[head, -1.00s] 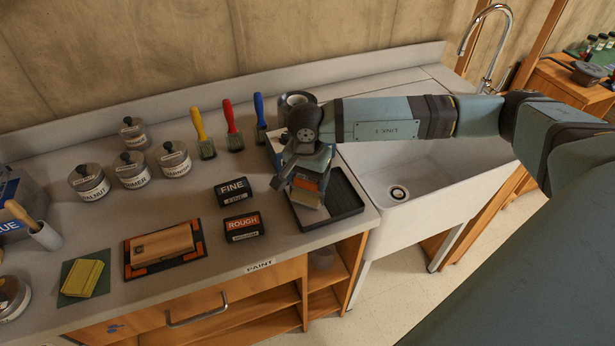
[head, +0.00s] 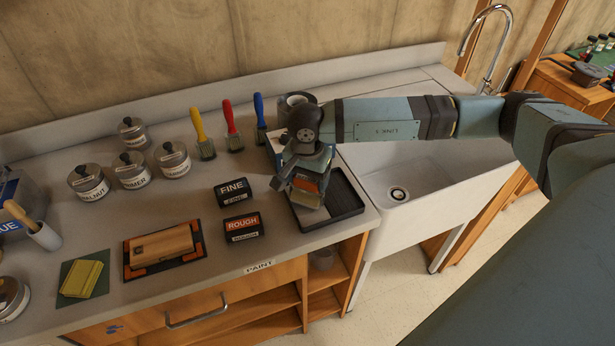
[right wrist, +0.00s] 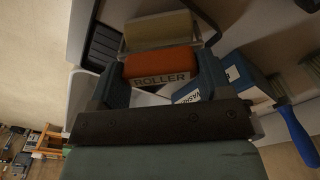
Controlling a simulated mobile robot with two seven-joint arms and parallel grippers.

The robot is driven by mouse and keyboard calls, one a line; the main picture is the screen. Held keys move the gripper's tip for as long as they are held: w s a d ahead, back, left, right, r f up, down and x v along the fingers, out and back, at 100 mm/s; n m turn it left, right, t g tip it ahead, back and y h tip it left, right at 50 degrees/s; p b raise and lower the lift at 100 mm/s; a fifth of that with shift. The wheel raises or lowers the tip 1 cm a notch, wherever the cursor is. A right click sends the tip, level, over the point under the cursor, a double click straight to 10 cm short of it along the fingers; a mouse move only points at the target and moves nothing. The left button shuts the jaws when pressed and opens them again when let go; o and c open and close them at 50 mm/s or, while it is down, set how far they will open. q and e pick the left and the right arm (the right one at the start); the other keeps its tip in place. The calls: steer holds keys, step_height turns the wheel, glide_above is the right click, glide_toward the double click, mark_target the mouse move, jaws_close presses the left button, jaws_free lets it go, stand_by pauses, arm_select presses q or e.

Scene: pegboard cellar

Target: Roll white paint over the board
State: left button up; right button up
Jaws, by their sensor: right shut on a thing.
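My right gripper (head: 303,178) is shut on the paint roller's orange handle block (head: 307,186), over the black paint tray (head: 350,210). In the right wrist view the fingers (right wrist: 163,85) hold the orange handle marked ROLLER (right wrist: 162,66), with the pale roller sleeve (right wrist: 160,30) beyond it. Gripper and handle hide most of the sleeve in the head view, so I cannot tell whether it touches the tray or carries paint. The wooden board (head: 162,243) lies on a black and orange mat (head: 133,271) at the front left. My left gripper is not in view.
FINE (head: 234,191) and ROUGH (head: 243,227) blocks sit between board and tray. Several lidded tins (head: 132,169) and brushes (head: 203,135) stand behind. A yellow pad (head: 83,278) lies left of the board. A white sink (head: 430,190) is to the right.

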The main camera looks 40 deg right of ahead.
steer(key=shift+r+p, duration=1.4)
steer(key=shift+r, duration=2.1)
steer(key=shift+a+r+n, duration=0.25)
steer(key=shift+a+n, duration=0.05)
steer(key=s+a+r+n+p, duration=0.2)
steer(key=a+r+n+p, duration=0.3)
steer(key=n, duration=0.6)
steer(key=shift+s+a, duration=0.25)
steer(key=shift+a, duration=0.7)
steer(key=shift+a+f, duration=0.1)
